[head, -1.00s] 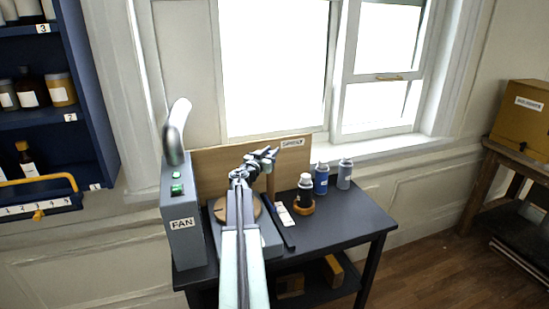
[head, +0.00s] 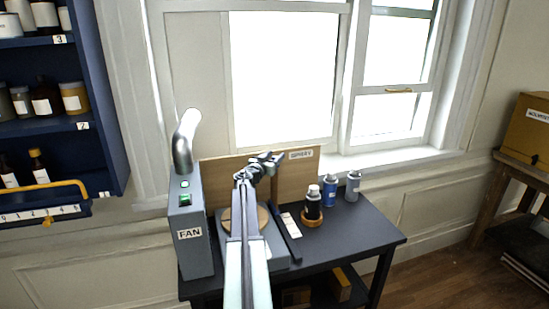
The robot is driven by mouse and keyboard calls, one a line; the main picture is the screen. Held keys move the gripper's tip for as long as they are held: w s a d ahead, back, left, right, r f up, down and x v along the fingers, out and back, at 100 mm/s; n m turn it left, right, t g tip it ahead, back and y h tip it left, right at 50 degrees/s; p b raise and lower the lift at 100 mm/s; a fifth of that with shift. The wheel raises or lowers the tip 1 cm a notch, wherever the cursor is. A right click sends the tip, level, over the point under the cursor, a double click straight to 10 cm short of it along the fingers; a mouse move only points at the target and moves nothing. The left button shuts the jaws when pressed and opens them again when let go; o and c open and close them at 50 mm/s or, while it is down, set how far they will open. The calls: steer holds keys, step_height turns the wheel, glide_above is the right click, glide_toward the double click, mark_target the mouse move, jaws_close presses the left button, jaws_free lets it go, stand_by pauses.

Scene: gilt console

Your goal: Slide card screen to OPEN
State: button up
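The card screen (head: 222,172) is a tan board standing upright along the back of the dark table, below the window. A white label (head: 301,154) sits at its upper right; its small lettering is hard to read. A vertical edge or strip shows on the board just below my gripper. My gripper (head: 279,159) is in front of the upper middle of the board, left of the label. My arm hides part of the board. I cannot tell whether the gripper touches the board or whether its fingers are open.
A grey FAN box (head: 190,255) with a curved pipe (head: 184,140) stands at the table's left. A round wooden disc (head: 232,219) lies beside my arm. A dark bottle (head: 313,205), blue can (head: 330,190) and grey can (head: 352,187) stand right. The table's front right is clear.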

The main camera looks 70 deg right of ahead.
steer(key=shift+a, duration=0.1)
steer(key=a, duration=0.7)
steer(key=shift+w+a, duration=0.3)
steer(key=shift+w, duration=0.1)
